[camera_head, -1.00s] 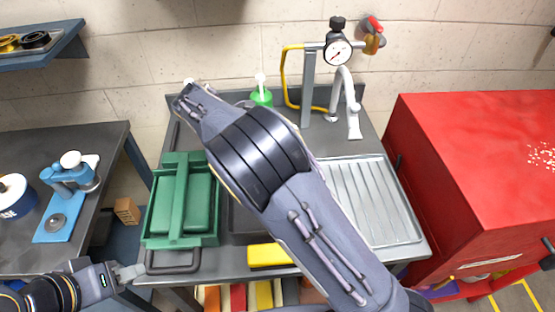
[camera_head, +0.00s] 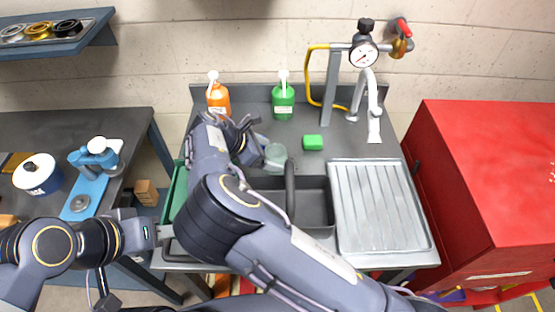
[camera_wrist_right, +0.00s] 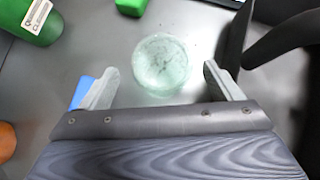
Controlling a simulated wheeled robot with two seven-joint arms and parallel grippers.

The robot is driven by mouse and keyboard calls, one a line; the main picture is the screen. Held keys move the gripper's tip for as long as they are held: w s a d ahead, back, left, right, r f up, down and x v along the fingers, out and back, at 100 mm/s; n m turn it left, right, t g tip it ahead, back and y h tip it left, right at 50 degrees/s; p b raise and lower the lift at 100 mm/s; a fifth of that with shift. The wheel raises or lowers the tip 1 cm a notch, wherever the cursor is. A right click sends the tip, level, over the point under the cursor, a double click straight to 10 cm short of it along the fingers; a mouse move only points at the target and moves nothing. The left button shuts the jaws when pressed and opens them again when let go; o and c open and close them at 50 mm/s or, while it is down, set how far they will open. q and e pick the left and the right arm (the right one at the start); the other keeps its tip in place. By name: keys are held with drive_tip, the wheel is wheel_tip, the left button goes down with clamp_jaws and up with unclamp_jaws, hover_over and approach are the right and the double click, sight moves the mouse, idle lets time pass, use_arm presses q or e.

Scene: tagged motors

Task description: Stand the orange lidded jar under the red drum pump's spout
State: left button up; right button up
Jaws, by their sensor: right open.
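I cannot make out an orange lidded jar or a red drum pump in these views. A clear, greenish glass jar (camera_head: 274,156) stands on the grey counter by the sink. It also shows in the right wrist view (camera_wrist_right: 161,63). My right gripper (camera_head: 256,144) is open beside the glass jar; in the wrist view its fingers (camera_wrist_right: 157,82) are spread to either side, with the jar just beyond the tips. My left gripper (camera_head: 158,233) is low at the left, near the counter's front left corner; its jaws are too small to judge.
An orange pump bottle (camera_head: 218,98) and a green pump bottle (camera_head: 283,101) stand at the back, with a green block (camera_head: 313,142) nearby. A gauge (camera_head: 363,55) and faucet (camera_head: 371,95) rise behind. A ribbed drainboard (camera_head: 380,205) lies right, beside a red cabinet (camera_head: 490,150).

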sight(278, 156)
drive_tip(key=p+x, duration=0.1)
drive_tip(key=x, duration=0.2)
drive_tip(key=shift+d+f, duration=0.1)
drive_tip(key=shift+d, duration=0.35)
drive_tip(key=shift+w+d+f+p, duration=0.15)
drive_tip(key=shift+d+f+p, duration=0.15)
drive_tip(key=shift+f, duration=0.1)
drive_tip(key=c, duration=1.4)
